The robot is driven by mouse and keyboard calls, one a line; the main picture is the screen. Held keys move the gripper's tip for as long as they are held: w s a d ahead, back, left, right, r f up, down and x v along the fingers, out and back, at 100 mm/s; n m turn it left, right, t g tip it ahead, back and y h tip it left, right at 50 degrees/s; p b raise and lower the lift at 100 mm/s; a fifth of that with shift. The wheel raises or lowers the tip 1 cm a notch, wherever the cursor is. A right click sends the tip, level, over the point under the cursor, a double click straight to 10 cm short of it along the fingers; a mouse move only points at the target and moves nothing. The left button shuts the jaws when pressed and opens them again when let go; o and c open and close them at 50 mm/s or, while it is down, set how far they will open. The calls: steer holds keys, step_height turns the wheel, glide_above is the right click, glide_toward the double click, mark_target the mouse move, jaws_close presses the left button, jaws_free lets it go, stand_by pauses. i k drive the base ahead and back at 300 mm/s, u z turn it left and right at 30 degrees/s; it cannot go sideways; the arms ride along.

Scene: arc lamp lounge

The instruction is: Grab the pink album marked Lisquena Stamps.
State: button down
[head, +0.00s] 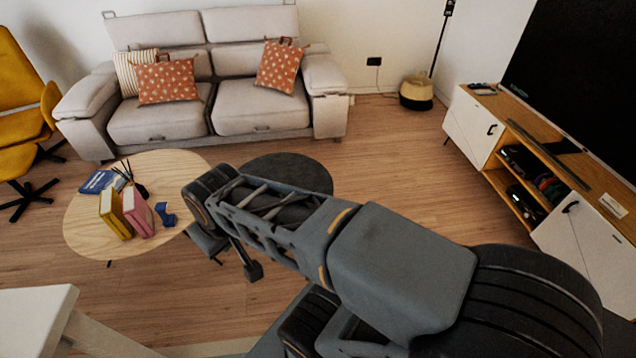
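A pink album (138,212) stands upright on the round light-wood table (85,235) at the left in the head view. A yellow album (115,214) stands just to its left. The lettering on the pink album is too small to read. My gripper (231,257) hangs at the end of my arm, to the right of the table and apart from the albums. Its two fingers look spread, with nothing between them.
A blue book (100,181) lies behind the albums; a small blue object (165,213) sits right of them. A dark round table (290,172) stands behind my arm. A white surface (35,318) is at lower left. Wooden floor (410,160) is clear toward the TV cabinet (472,125).

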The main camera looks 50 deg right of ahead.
mark_target(135, 209)
steer(key=z, duration=0.15)
steer(key=i, duration=1.8)
steer(key=u, duration=0.9)
